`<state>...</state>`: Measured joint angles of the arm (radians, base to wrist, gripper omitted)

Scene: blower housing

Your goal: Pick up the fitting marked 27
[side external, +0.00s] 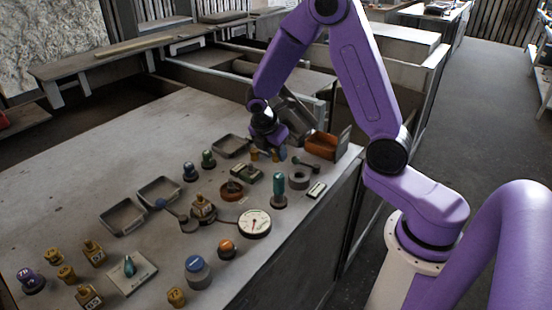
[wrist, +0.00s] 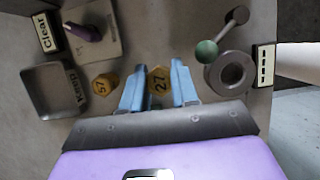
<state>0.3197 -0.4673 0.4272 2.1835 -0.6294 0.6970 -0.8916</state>
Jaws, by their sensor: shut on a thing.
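The fitting marked 27 (wrist: 159,80) is a small yellow piece with its number facing up in the wrist view. My gripper (wrist: 159,92) has its two blue fingers on either side of it, closed on it. In the side external view my gripper (side external: 266,147) is low over the far part of the bench, and the fitting (side external: 275,155) shows as a small yellow spot by it. I cannot tell whether it still touches the bench. A second yellow fitting (wrist: 105,86) stands just left of the fingers, its number hard to read.
A metal tray (wrist: 52,90) lies left in the wrist view. A grey ring (wrist: 230,73) and a green-knobbed lever (wrist: 206,51) lie right. A rust-coloured bin (side external: 322,146) stands near the bench's right edge. A gauge (side external: 254,223) and several other fittings lie nearer the camera.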

